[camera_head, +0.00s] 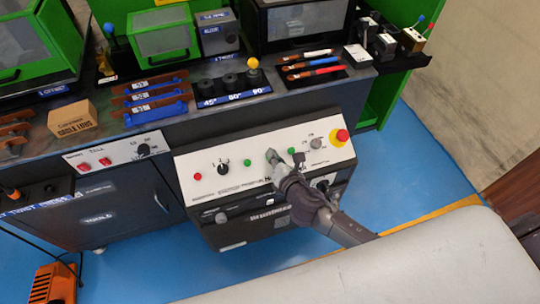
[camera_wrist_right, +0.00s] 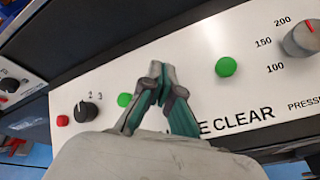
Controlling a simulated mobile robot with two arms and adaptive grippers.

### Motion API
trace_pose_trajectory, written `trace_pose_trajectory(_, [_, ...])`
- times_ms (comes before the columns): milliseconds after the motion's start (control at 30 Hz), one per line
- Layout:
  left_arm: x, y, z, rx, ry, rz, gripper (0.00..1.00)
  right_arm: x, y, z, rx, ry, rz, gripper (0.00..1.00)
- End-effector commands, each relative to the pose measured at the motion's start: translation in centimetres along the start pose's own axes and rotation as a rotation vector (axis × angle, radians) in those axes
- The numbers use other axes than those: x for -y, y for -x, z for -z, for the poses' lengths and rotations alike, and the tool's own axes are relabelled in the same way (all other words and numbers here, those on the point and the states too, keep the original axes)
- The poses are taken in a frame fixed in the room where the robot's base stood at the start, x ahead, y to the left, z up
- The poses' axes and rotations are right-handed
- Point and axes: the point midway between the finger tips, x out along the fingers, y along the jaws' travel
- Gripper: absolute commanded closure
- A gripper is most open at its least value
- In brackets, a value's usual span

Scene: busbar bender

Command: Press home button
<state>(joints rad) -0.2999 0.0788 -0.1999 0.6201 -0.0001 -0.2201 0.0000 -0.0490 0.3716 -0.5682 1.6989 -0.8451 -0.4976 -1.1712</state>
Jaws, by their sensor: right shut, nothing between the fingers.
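The white control panel (camera_head: 220,178) is on the front of the machine. It carries a left green button (camera_head: 248,162) and a right green button (camera_head: 291,150); both also show in the right wrist view, left (camera_wrist_right: 124,100) and right (camera_wrist_right: 226,67). The label under them is partly covered by my gripper; I read only "E CLEAR", so I cannot tell which button is home. My right gripper (camera_head: 271,155) is shut and empty, its fingertips (camera_wrist_right: 159,72) in front of the panel between the two green buttons. Contact with the panel cannot be told. My left gripper is not in view.
A red button (camera_head: 197,176) and a black knob (camera_head: 223,169) sit at the panel's left. A grey knob (camera_head: 316,143) and a red emergency stop (camera_head: 342,135) are at its right. The bench above holds busbars and a yellow-topped post (camera_head: 253,63). Blue floor (camera_head: 400,170) is clear at right.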

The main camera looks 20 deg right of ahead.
Motion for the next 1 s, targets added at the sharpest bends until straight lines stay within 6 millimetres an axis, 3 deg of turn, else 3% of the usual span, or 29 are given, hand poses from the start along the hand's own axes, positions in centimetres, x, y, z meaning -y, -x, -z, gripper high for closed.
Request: trace_pose_trajectory(1000, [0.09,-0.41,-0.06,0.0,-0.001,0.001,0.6,0.42,-0.59,0.42,0.0,-0.001,0.0,1.0])
